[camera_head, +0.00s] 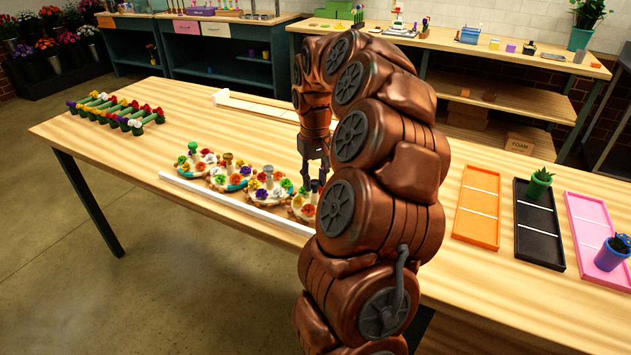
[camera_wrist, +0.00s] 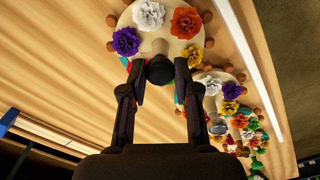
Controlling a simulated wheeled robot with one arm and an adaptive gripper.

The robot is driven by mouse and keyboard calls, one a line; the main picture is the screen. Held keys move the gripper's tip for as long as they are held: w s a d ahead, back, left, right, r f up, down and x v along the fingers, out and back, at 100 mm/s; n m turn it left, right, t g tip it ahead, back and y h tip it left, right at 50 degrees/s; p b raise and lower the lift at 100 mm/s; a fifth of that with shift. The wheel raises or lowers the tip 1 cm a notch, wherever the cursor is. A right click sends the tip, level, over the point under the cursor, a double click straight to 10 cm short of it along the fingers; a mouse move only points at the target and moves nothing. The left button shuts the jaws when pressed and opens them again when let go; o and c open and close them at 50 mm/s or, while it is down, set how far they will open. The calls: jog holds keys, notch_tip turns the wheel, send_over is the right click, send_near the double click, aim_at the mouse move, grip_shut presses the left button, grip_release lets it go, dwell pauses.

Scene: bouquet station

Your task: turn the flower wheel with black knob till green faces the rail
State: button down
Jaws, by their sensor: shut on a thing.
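The flower wheel with the black knob (camera_head: 303,207) is the nearest in a row of wheels on the table. In the wrist view this wheel (camera_wrist: 160,45) shows purple, white and orange flowers on a pale disc; its near part is hidden by my fingers. My gripper (camera_wrist: 160,75) is shut on the black knob (camera_wrist: 160,68), one finger on each side. In the head view my gripper (camera_head: 315,180) reaches down over the wheel. The white rail (camera_head: 235,203) runs along the row's front side; it lies at the right in the wrist view (camera_wrist: 258,70). I cannot tell where this wheel's green flower is.
Several other flower wheels (camera_head: 228,172) stand close by in the row, with differently coloured knobs. A green rack of flowers (camera_head: 115,112) lies at the far left. Orange (camera_head: 477,205), black (camera_head: 540,225) and pink trays (camera_head: 590,230) are at the right.

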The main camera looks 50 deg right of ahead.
jog(key=n, duration=0.5)
jog(key=shift+w+n, duration=0.1)
jog(key=shift+n, duration=0.2)
jog(key=n+p, duration=0.1)
jog(key=n, duration=0.4)
jog(key=shift+r, duration=0.1)
jog(key=n+p, duration=0.2)
jog(key=n, duration=0.4)
jog(key=shift+n, duration=0.4)
jog(key=n+p, duration=0.1)
jog(key=n, duration=0.4)
jog(key=shift+p, duration=0.35)
jog(key=c, duration=0.8)
grip_release()
jog(key=shift+c, duration=0.2)
